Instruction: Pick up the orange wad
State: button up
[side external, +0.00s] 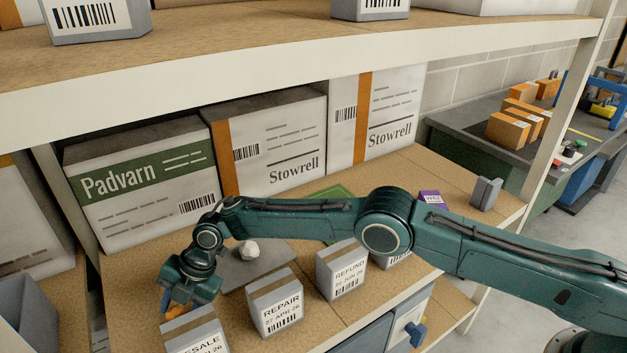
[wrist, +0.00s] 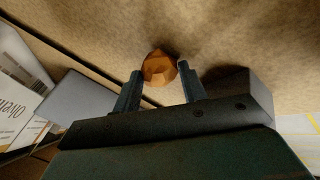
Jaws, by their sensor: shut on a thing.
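The orange wad (wrist: 160,67) is a small faceted lump between the two fingers of my gripper (wrist: 161,76) in the wrist view. My gripper is shut on it, with one finger on each side, above or on the brown shelf board. In the side view my gripper (side external: 176,299) points down at the front left of the lower shelf. Whether the wad touches the board is unclear.
Boxes marked REPAIR (side external: 276,304) and REFUND (side external: 342,270) stand along the front; a third (side external: 205,342) stands close by my gripper. A whitish wad (side external: 249,250) sits on a grey mat (side external: 236,275). Large cartons (side external: 270,140) line the back. The upper shelf (side external: 300,62) overhangs.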

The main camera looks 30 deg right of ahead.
aim_at(180, 307)
notch_tip(180, 307, up, 10)
dwell(0.8)
dwell(0.5)
